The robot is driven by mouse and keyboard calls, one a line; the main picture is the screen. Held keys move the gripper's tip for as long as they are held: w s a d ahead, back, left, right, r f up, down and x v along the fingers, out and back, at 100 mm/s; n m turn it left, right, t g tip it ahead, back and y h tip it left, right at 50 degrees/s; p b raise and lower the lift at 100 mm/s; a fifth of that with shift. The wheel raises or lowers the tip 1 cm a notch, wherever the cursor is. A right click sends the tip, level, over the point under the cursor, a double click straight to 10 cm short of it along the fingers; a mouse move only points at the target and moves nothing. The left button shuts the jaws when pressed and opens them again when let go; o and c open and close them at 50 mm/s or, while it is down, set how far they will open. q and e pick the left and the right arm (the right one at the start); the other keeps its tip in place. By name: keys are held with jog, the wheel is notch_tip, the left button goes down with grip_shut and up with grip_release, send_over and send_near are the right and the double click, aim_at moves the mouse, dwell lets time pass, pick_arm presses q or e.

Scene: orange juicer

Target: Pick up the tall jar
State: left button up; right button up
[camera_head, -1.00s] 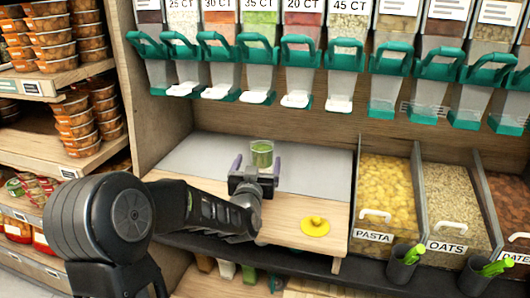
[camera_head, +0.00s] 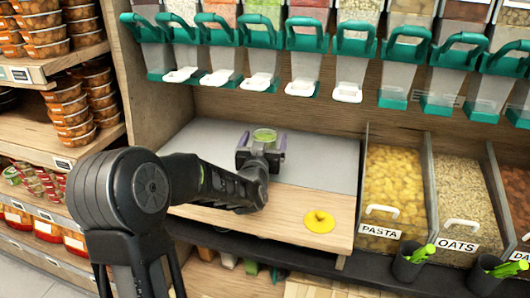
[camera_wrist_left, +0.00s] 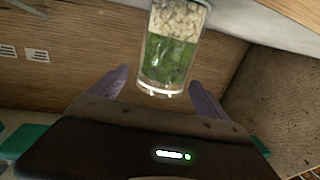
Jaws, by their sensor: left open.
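The tall jar is a clear jar with green and pale contents; in the head view its top (camera_head: 264,137) shows just beyond my left gripper (camera_head: 262,140). In the left wrist view the jar (camera_wrist_left: 170,50) stands between the two purple fingers of my left gripper (camera_wrist_left: 158,88), with a gap visible at each side. The gripper is open and does not hold it. In the head view the gripper hides the jar's lower part. My right gripper is not in view.
Dispensers with green handles (camera_head: 313,36) hang above. Bins of pasta (camera_head: 392,190) and oats (camera_head: 458,190) stand to the right. The grey surface (camera_head: 325,165) is clear.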

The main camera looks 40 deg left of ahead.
aim_at(267, 128)
pick_arm(q)
jog(key=shift+w+a, duration=0.1)
jog(key=x, duration=0.5)
jog(key=shift+a+r, duration=0.1)
jog(key=shift+r, duration=0.05)
jog(key=shift+c, duration=0.5)
grip_shut()
dwell(0.9)
jog(key=shift+r, duration=0.15)
